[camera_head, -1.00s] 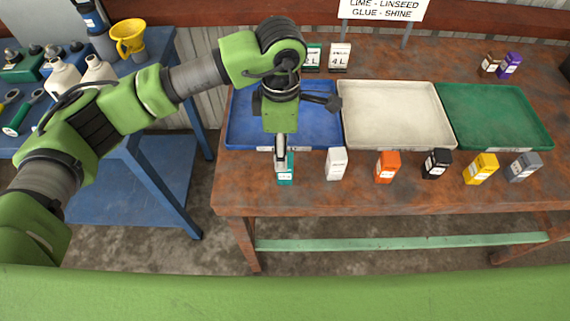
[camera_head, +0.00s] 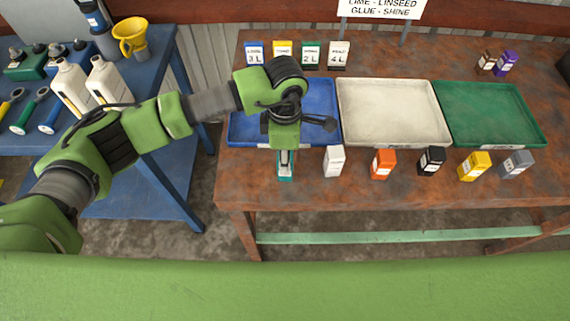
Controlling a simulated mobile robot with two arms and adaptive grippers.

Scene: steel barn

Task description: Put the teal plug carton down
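The small teal carton (camera_head: 286,178) is at the front left of the brown table, in line with the row of other small cartons. My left gripper (camera_head: 285,158) points down right at it from above. The gripper and wrist hide most of the carton, so I cannot see whether the fingers are closed on it or whether its base touches the table. My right gripper is not in view.
Blue (camera_head: 317,92), white (camera_head: 392,112) and green (camera_head: 490,114) trays stand in a row behind the cartons. A white carton (camera_head: 334,161) is just right of the teal one, then orange (camera_head: 383,163), black, yellow and grey ones. Labelled cards stand behind the blue tray.

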